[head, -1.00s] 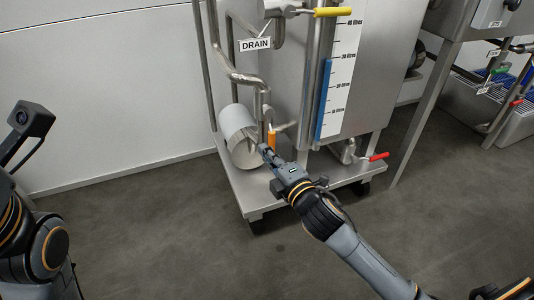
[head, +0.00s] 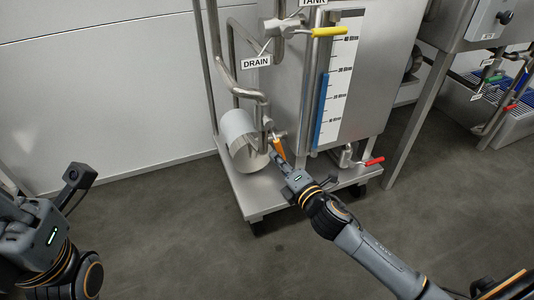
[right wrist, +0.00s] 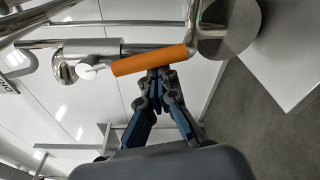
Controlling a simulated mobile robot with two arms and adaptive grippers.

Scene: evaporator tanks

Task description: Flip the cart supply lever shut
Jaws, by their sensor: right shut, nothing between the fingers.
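The orange lever (head: 279,148) is on a small valve by the pump on the wheeled steel cart, below the DRAIN sign. In the head view it slants down to the right. In the right wrist view the orange lever (right wrist: 150,60) crosses in front of the fingertips. My right gripper (head: 275,158) is shut with nothing between its fingers. The fingertips of the right gripper (right wrist: 158,74) are at the lever's side, touching or very nearly touching it. My left arm shows at the lower left, its fingers out of sight.
A yellow lever (head: 329,32) is above, by the TANK sign, and a red lever (head: 373,161) sits low on the cart's right. A cylindrical pump (head: 240,135) and bent pipes crowd the orange lever's left. The floor (head: 190,230) in front is clear.

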